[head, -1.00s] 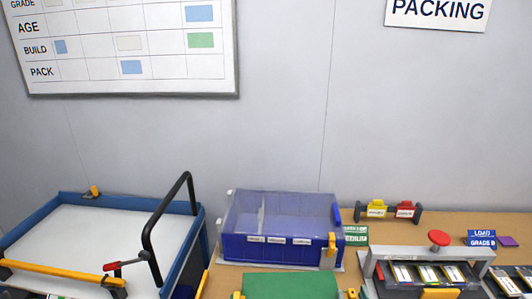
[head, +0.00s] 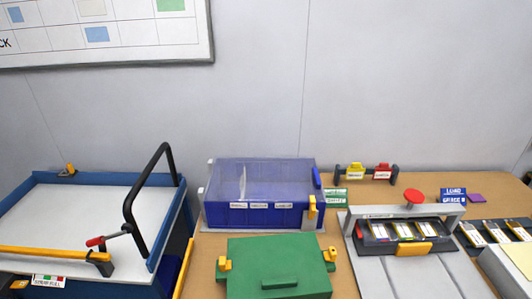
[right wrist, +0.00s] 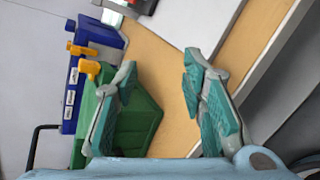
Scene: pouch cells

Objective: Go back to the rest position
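My right gripper (right wrist: 160,70) shows in the right wrist view, with its two teal-padded fingers apart and nothing between them. It is over the tan tabletop, and its left finger overlaps the view of the green box (right wrist: 140,128). No gripper shows in the head view, and my left gripper is in neither view.
The green box (head: 278,268) with yellow latches sits in front of a blue bin with a clear lid (head: 262,216). A blue-edged cart with a black handle (head: 148,190) stands at left. A press with a red knob (head: 413,195) and a tray of pouch cells (head: 404,231) is at right.

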